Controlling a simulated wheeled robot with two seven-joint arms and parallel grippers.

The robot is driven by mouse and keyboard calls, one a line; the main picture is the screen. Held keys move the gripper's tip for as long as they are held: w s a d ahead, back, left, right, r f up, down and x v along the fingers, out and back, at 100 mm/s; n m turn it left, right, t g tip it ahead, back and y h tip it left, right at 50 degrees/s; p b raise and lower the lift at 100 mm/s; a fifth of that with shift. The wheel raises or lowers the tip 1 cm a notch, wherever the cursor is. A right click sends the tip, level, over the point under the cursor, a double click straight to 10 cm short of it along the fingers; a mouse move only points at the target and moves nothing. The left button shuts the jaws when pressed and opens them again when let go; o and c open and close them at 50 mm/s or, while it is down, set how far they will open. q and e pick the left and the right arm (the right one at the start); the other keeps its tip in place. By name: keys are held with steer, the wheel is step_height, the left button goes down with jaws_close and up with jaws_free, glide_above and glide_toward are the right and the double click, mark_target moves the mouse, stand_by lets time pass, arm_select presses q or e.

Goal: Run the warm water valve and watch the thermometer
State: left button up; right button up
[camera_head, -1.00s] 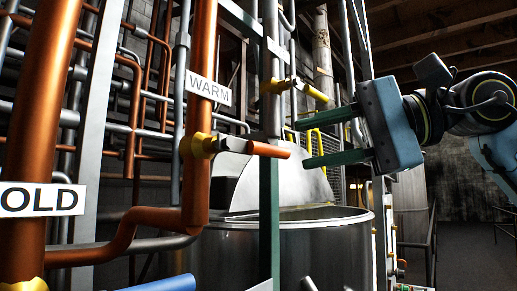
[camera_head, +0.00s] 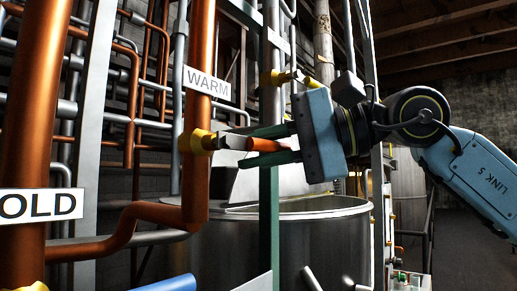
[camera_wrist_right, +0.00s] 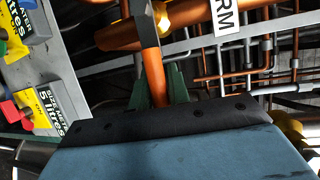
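The copper pipe labelled WARM (camera_head: 198,60) stands upright left of centre in the head view. Its yellow valve body (camera_head: 196,142) carries a lever with an orange grip (camera_head: 258,144), which points right. My right gripper (camera_head: 249,147) has one green finger above and one below this grip, closed on it. In the wrist view the orange grip (camera_wrist_right: 153,75) runs between the green fingers (camera_wrist_right: 160,88). I cannot make out a thermometer in either view. My left gripper is not in view.
A large steel tank (camera_head: 285,245) stands behind and below the lever. A green post (camera_head: 268,215) rises close to the gripper. A pipe labelled COLD, partly cut off (camera_head: 22,130), and a blue handle (camera_head: 168,284) are at left. Signs reading litres (camera_wrist_right: 50,108) show in the wrist view.

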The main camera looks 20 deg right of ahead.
jaws_close()
